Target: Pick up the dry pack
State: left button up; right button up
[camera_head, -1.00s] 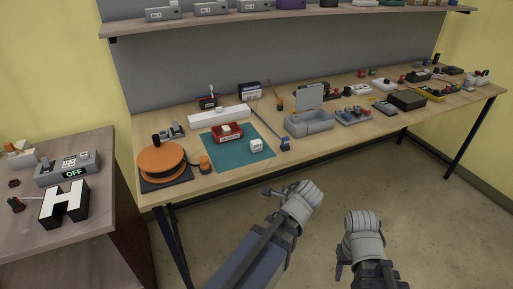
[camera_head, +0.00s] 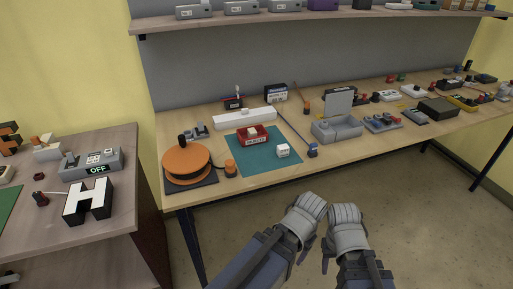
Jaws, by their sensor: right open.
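A small white pack with dark marks (camera_head: 283,151) sits on the teal mat (camera_head: 262,160) near the table's front; its label is too small to read. A second white piece (camera_head: 251,132) lies in a red labelled tray (camera_head: 268,138) on the same mat. I cannot tell for certain which is the dry pack. My left gripper (camera_head: 308,205) and right gripper (camera_head: 345,216) are side by side in front of the table, below and apart from both pieces. The right one is open and nothing shows in it. The left one's fingers are not clear.
An orange reel (camera_head: 187,160) stands left of the mat, a white bar (camera_head: 245,118) behind it. A grey open-lid box (camera_head: 337,129) and several devices fill the right. A side table (camera_head: 110,225) at left holds a white H block (camera_head: 88,202). A shelf runs above.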

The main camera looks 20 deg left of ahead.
aim_at(283, 150)
jog(key=i+j+u, duration=0.1)
jog(key=j+u, duration=0.25)
jog(key=j+z, duration=0.2)
jog(key=j, duration=0.8)
